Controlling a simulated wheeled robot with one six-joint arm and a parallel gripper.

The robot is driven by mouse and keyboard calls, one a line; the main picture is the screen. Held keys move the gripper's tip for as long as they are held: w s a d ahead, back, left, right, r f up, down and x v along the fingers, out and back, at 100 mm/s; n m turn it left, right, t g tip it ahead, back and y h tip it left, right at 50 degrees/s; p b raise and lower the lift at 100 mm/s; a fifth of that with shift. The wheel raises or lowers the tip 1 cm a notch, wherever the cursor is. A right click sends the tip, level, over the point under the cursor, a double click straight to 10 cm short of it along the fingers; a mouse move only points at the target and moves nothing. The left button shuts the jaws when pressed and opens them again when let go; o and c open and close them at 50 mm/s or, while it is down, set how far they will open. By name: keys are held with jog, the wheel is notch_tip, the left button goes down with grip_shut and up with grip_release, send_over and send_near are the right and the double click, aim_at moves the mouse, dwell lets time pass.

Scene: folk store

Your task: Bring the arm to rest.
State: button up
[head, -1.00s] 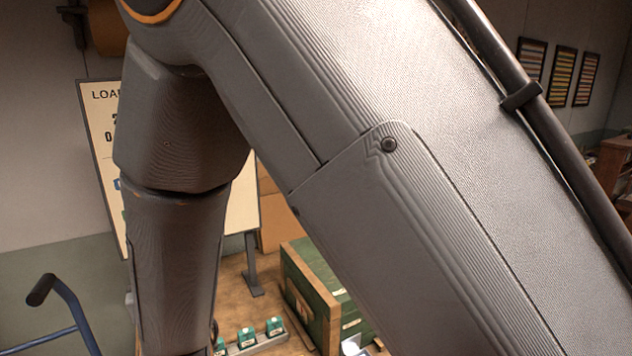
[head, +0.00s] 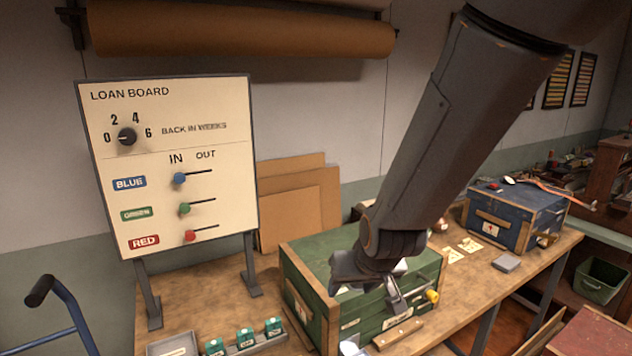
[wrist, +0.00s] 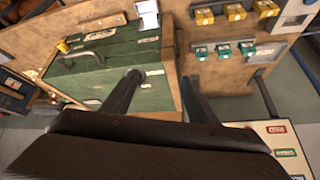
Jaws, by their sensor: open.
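My arm comes down from the top right in the head view. My gripper (head: 372,283) hangs in front of and above the green chest (head: 298,285) on the workbench. In the wrist view the two dark fingers of my gripper (wrist: 160,85) stand wide apart with nothing between them. The green chest (wrist: 95,70) lies beyond the fingers in that view. I cannot tell how much gap there is between the gripper and the chest.
The loan board (head: 170,165) stands on the bench at left, with blue, green and red sliders at IN. A blue chest (head: 505,222) sits at the bench's right. Small green boxes (head: 245,338) stand in front. A blue-framed handle (head: 62,300) is at lower left.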

jog(key=s+d+m+g+h, duration=0.2)
jog(key=s+d+g, duration=0.2)
jog(key=s+d, duration=0.7)
notch_tip(320, 180, down, 13)
jog(key=w+g+b, duration=0.1)
jog(key=b, duration=1)
jog(key=shift+w+d, duration=0.2)
jog(key=shift+d, duration=0.2)
